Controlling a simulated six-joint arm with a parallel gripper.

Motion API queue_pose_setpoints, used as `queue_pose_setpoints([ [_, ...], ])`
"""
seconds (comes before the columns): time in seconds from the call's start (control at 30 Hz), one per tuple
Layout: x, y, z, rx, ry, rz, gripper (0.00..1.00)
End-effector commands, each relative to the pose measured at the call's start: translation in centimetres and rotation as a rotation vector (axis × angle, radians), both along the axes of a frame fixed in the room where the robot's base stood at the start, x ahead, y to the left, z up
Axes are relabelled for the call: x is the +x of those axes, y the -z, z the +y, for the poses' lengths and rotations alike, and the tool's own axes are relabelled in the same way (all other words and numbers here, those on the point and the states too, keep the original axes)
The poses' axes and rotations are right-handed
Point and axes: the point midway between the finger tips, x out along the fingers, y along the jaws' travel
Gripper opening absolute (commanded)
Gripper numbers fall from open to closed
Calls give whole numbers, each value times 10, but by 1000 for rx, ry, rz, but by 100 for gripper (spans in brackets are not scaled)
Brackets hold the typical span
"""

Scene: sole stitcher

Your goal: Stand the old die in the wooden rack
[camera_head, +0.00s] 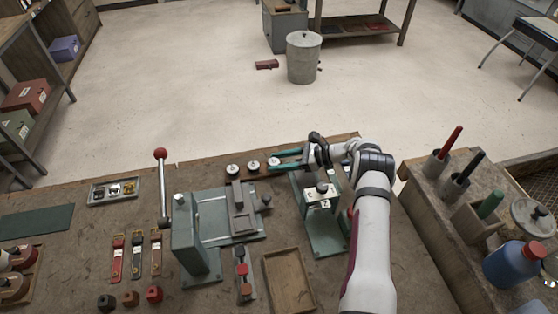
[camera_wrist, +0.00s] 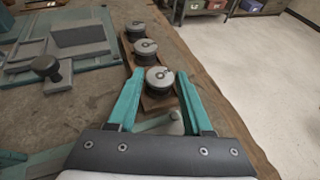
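Three round metal dies with dark knobs stand upright in a row on the narrow wooden rack (camera_wrist: 131,60): a far one (camera_wrist: 135,29), a middle one (camera_wrist: 145,48) and a near one (camera_wrist: 159,79). I cannot tell from looks which is the old die. In the head view the row shows at the bench's back edge, with the left die (camera_head: 232,169), the middle die (camera_head: 253,165) and the right die (camera_head: 273,161). My gripper (camera_wrist: 160,73) is open, its teal fingers on either side of the near die. A slight gap seems to show; contact is unclear.
The green press (camera_head: 199,234) with a red-knobbed lever stands left of the rack. A smaller green fixture (camera_head: 325,235) stands under my arm. An empty wooden tray (camera_head: 288,281) lies in front. Tagged tools (camera_head: 137,254) lie at left.

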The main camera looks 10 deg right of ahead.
Motion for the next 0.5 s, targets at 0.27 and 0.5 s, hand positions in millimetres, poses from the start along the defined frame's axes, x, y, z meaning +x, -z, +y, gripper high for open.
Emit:
queue_pose_setpoints([
  [0.27,0,0,0,0,0,0,71],
  [0.5,-6,-11,-17,0,3,-1,71],
])
